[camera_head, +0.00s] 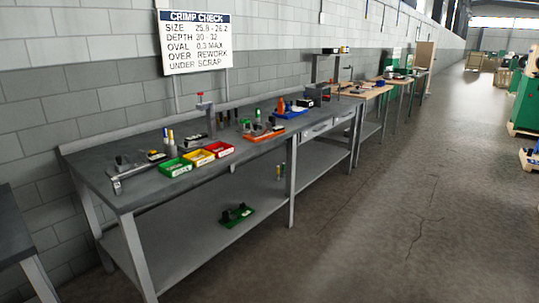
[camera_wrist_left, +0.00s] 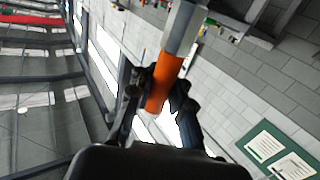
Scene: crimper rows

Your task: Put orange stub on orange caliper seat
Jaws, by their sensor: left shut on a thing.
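My left gripper (camera_wrist_left: 158,98) shows in the left wrist view, its dark fingers shut on the orange stub (camera_wrist_left: 167,78). The stub has an orange lower part between the fingers and a grey upper part running to the top edge. In the head view neither gripper shows. An orange base (camera_head: 263,134) with dark parts on it stands on the grey workbench, right of the bins. I cannot tell whether it is the orange caliper seat. The stub is not touching the bench in either view.
The workbench (camera_head: 100,163) holds a green bin (camera_head: 175,168), a yellow bin (camera_head: 199,158), a red bin (camera_head: 220,149) and a grey caliper-like tool (camera_head: 122,180). A blue tray (camera_head: 291,113) stands farther back. Several benches continue along the wall.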

